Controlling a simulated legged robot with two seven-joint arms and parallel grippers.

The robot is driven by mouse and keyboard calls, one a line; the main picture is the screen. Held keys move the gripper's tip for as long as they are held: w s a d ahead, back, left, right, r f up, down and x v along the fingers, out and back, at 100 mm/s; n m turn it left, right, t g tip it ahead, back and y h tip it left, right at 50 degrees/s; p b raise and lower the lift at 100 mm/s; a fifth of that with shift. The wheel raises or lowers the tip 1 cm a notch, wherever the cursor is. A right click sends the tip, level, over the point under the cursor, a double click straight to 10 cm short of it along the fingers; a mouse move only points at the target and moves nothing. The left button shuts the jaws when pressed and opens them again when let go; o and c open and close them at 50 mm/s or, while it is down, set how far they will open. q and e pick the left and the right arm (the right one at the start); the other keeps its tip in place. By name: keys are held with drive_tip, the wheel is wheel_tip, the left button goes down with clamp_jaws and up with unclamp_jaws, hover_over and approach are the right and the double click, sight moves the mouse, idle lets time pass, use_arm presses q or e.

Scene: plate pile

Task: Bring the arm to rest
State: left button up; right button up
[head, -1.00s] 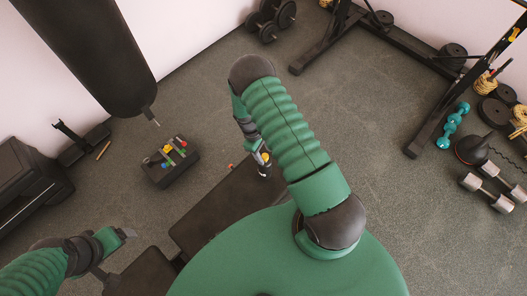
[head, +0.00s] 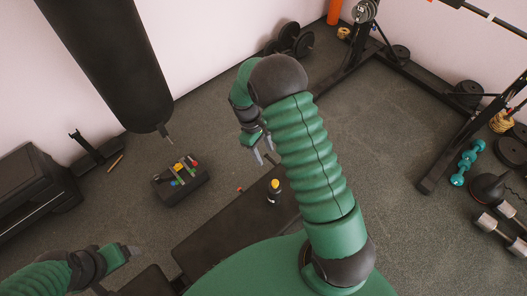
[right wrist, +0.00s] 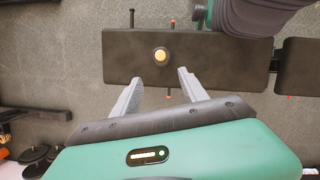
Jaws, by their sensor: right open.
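My right gripper (head: 263,151) is raised above the black bench (head: 215,231), its two grey fingers apart and nothing between them. In the right wrist view my right gripper (right wrist: 157,90) also shows open and empty. A small dark bottle with a yellow top (head: 274,188) stands on the bench, apart from the fingers; its yellow top (right wrist: 160,56) shows beyond them in the right wrist view. My left gripper (head: 131,251) is at the lower left, away from the bottle; its jaw gap is not clear.
A black punching bag (head: 108,60) hangs at upper left. A dark box with coloured items (head: 181,178) lies on the floor. A rack (head: 455,140), teal dumbbell (head: 467,162) and grey dumbbells (head: 500,225) are at right. The floor between is clear.

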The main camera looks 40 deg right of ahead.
idle(0.3)
drive_tip(key=s+a+r+m+t+y, duration=0.1)
drive_tip(key=s+a+r+m+t, duration=0.3)
drive_tip(key=s+a+r, duration=0.5)
wheel_tip(320, 180, up, 3)
drive_tip(key=a+t, duration=0.1)
drive_tip(key=a, duration=0.1)
drive_tip(key=shift+s+a+r+t, duration=0.2)
drive_tip(key=shift+s+a+t, duration=0.1)
drive_tip(key=shift+a+t, duration=0.1)
drive_tip(key=shift+s+r, duration=0.1)
drive_tip(key=shift+s, duration=0.05)
